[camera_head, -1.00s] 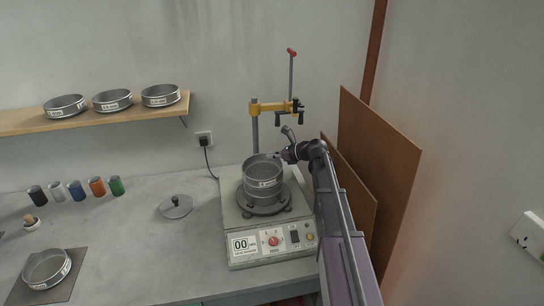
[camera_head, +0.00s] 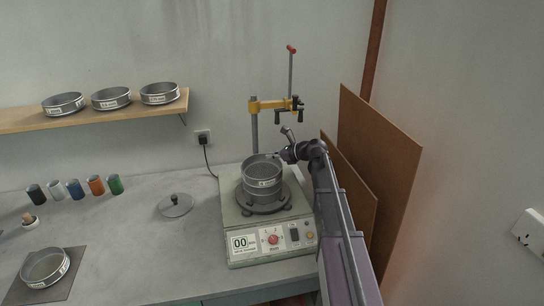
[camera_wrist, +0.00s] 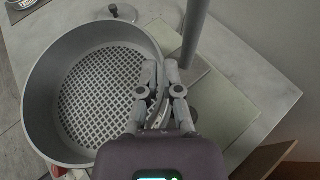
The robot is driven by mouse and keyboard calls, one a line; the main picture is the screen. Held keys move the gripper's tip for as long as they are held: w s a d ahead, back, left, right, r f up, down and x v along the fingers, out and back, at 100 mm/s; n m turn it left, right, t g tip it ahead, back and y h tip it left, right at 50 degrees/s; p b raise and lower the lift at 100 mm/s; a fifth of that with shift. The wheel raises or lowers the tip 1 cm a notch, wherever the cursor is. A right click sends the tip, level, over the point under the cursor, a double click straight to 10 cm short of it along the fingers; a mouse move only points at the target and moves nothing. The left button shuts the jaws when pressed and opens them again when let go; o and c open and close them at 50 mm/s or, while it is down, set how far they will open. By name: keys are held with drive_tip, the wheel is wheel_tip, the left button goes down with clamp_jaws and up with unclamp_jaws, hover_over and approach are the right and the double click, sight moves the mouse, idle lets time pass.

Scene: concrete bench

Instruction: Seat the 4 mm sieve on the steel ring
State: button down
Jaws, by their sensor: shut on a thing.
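The grey metal sieve (camera_head: 262,168) with a white label is over the round dark base of the shaker (camera_head: 228,215), in the head view. The label is too small to read. In the wrist view the sieve's square-holed mesh (camera_wrist: 100,90) is empty. My gripper (camera_head: 278,155) is shut on the sieve's rim at its back right; its fingers also show in the wrist view (camera_wrist: 160,98). The steel ring is hard to tell apart from the sieve's lower wall, and I cannot tell whether they touch. The sieve looks about level.
A yellow clamp (camera_head: 272,104) on a post stands behind the sieve. A lid (camera_head: 175,205) lies left of the shaker. Several coloured cups (camera_head: 75,189) and another sieve (camera_head: 46,266) are farther left. Several sieves sit on the shelf (camera_head: 125,112). Brown boards (camera_head: 380,160) lean at right.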

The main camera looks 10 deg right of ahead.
drive_tip(key=shift+f, duration=0.1)
idle(0.3)
drive_tip(key=c, duration=0.7)
unclamp_jaws()
drive_tip(key=shift+d+r, duration=0.1)
drive_tip(key=shift+r, duration=0.15)
